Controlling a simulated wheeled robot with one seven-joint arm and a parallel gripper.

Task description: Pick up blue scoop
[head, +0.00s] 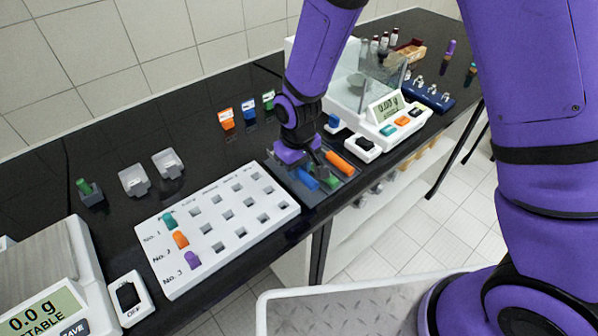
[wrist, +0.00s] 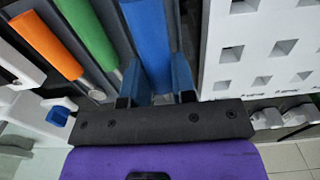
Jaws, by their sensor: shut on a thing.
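The blue scoop (head: 306,180) lies in a dark tray (head: 337,187) beside the white numbered rack, and its thick blue handle (wrist: 148,40) runs up the middle of the wrist view. My gripper (head: 308,170) is low over the tray and shut on the blue scoop. In the wrist view its fingertips (wrist: 154,88) stand on either side of the handle. A green scoop (wrist: 88,35) and an orange scoop (wrist: 45,47) lie parallel to it in the same tray. The far end of the blue scoop is hidden by the gripper.
The white rack (head: 222,226) is close on the left with coloured plugs in its first column. A white balance (head: 385,112) with a glass shield stands behind, to the right. Grey trays (head: 167,163) and coloured holders (head: 226,119) stand farther back. The counter's front edge is close.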

